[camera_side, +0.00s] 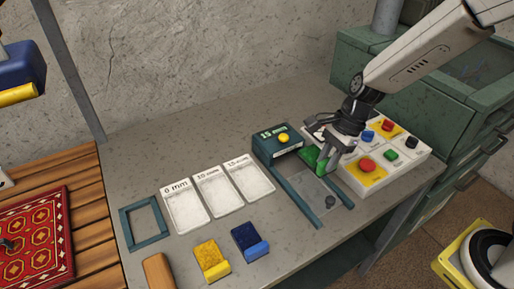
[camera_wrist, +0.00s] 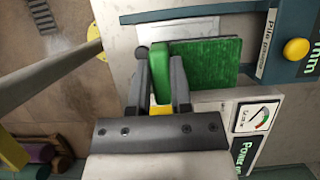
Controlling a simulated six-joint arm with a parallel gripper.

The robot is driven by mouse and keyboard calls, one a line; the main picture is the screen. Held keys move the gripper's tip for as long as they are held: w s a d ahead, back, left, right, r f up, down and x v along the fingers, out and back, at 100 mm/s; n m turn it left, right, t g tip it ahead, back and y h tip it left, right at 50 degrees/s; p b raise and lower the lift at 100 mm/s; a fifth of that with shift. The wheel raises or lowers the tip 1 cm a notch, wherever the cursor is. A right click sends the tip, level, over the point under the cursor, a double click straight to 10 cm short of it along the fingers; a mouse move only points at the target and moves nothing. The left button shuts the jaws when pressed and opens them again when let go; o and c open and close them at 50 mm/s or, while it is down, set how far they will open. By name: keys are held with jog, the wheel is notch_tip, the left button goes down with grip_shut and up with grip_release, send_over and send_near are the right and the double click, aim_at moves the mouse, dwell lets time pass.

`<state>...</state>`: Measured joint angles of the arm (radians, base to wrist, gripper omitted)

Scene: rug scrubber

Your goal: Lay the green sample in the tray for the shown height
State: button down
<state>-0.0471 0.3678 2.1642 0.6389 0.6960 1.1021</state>
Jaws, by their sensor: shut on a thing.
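My gripper (camera_side: 326,160) is shut on the green sample (camera_side: 312,157), seen above the right side of the teal pile gauge (camera_side: 263,150). In the wrist view my gripper (camera_wrist: 161,62) holds the sample by its upright green tab; the textured pad (camera_wrist: 208,62) spreads to the right. The gauge has a yellow button (camera_side: 284,138) and a display that seems to read 15 mm. Three white trays stand left of the gauge: the left tray (camera_side: 186,212) looks marked 0 mm, the middle tray (camera_side: 218,194) 10 mm, the right tray (camera_side: 250,180) 15 mm; all are empty.
A yellow sample (camera_side: 211,257) and a blue sample (camera_side: 249,240) lie in front of the trays. An empty teal frame (camera_side: 143,221) and a wooden block (camera_side: 158,271) are to the left. A control panel (camera_side: 380,160) with coloured buttons stands right of the gauge.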

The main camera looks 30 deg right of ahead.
jog(key=s+a+r, duration=0.3)
jog(key=a, duration=0.5)
jog(key=w+a+f, duration=0.1)
jog(key=w+f, duration=0.2)
jog(key=w, duration=0.1)
jog(key=w+a+f, duration=0.1)
jog(key=w+f, duration=0.1)
jog(key=w, duration=0.2)
jog(key=w+a+f, duration=0.2)
jog(key=w+f, duration=0.1)
jog(key=w, duration=0.1)
jog(key=shift+w+f, duration=0.15)
jog(key=shift+f, duration=0.2)
jog(key=shift+w+a+f, duration=0.1)
jog(key=shift+w+f, duration=0.3)
jog(key=shift+f, duration=0.1)
jog(key=shift+w+f, duration=0.1)
jog(key=shift+w+a+f, duration=0.1)
jog(key=shift+w+f, duration=0.05)
jog(key=shift+f, duration=1.55)
